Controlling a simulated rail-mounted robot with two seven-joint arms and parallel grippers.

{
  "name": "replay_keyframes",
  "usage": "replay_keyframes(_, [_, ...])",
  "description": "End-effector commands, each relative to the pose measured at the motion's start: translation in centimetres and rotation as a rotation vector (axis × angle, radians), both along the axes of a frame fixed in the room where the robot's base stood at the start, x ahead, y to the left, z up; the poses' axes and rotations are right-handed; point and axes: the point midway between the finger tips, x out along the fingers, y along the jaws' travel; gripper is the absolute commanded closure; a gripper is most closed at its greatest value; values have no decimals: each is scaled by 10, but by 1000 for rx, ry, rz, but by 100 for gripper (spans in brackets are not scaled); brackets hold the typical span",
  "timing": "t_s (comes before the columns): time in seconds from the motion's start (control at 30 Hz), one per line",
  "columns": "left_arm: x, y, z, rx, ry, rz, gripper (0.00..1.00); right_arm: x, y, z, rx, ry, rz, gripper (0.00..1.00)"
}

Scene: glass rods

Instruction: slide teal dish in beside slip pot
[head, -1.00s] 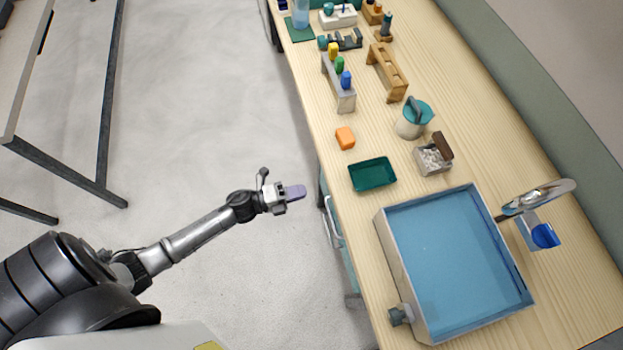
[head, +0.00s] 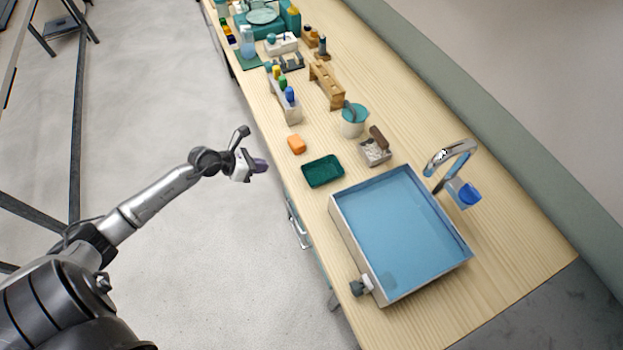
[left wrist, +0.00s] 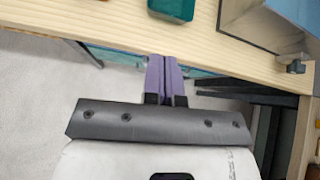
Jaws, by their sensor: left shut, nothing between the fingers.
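The teal dish (head: 323,171), a shallow dark green-teal rectangular tray, lies flat on the wooden table near its left edge. Part of it shows at the top of the left wrist view (left wrist: 172,8). What I take for the slip pot (head: 352,128), a pale round pot with a teal top and a dark handle, stands farther back, up and right of the dish. My left gripper (head: 259,165) is off the table's left edge, left of the dish and apart from it. Its purple fingers (left wrist: 163,75) are shut and empty. My right gripper is not in view.
A blue-floored basin (head: 400,235) stands close to the dish, with a faucet (head: 450,155) behind it. Racks with bottles stand farther back. Bare wood lies between dish and pot.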

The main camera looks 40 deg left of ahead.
Motion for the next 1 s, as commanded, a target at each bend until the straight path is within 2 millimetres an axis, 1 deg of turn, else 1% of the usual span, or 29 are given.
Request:
replay_keyframes(0.1, [-3,9,-8,120,24,-16,100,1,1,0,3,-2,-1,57])
replay_keyframes(0.2, [-6,15,-13,180,43,-23,100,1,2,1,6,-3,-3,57])
replay_keyframes(0.3, [-6,17,-19,208,64,-27,100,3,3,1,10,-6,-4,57])
replay_keyframes(0.4, [-3,14,-25,198,77,-24,100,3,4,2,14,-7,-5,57])
replay_keyframes(0.53, [11,7,-38,193,75,-23,100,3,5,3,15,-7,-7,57])
replay_keyframes(0.9, [55,-12,-87,193,76,-22,100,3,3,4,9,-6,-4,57])
replay_keyframes(0.93, [58,-13,-90,193,76,-24,100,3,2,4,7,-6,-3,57])
replay_keyframes(1.0, [68,-17,-87,193,74,-24,100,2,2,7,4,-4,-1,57])
